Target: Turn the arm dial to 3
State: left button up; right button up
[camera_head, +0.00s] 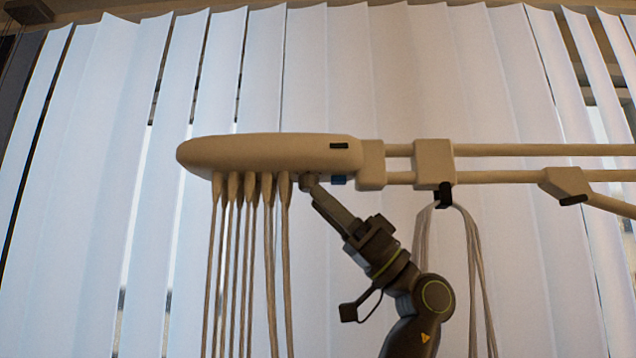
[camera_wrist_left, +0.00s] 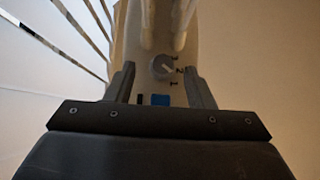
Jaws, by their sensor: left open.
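The beige arm (camera_head: 270,152) runs across the head view, with a rounded end at left. In the left wrist view its underside carries a small round grey dial (camera_wrist_left: 162,67) with the numbers 3, 2 and 1 down its right side. A pale mark on the dial seems to slant to the lower right; I cannot tell exactly which number it meets. My left gripper (camera_wrist_left: 160,70) is open below the arm, one finger on each side of the dial and apart from it. In the head view my left gripper (camera_head: 318,190) reaches up to the underside. My right gripper is not in view.
Several hanging cables (camera_head: 244,260) drop from the underside just left of my gripper. A cable loop (camera_head: 470,240) hangs from a black hook (camera_head: 443,195) at right. A blue block (camera_head: 339,180) sits beside the dial area. Vertical blinds (camera_head: 90,180) fill the background.

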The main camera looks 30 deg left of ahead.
aim_at(309, 184)
pick_arm(q)
jog(key=shift+s+a+r+p, duration=0.15)
jog(key=shift+s+a+r, duration=0.05)
jog(key=shift+r, duration=0.2)
jog(key=shift+s+a+r+p, duration=0.15)
jog(key=shift+s+r, duration=0.05)
jog(key=shift+r, duration=0.15)
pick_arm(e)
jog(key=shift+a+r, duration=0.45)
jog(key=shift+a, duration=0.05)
pick_arm(q)
jog(key=shift+w, duration=0.1)
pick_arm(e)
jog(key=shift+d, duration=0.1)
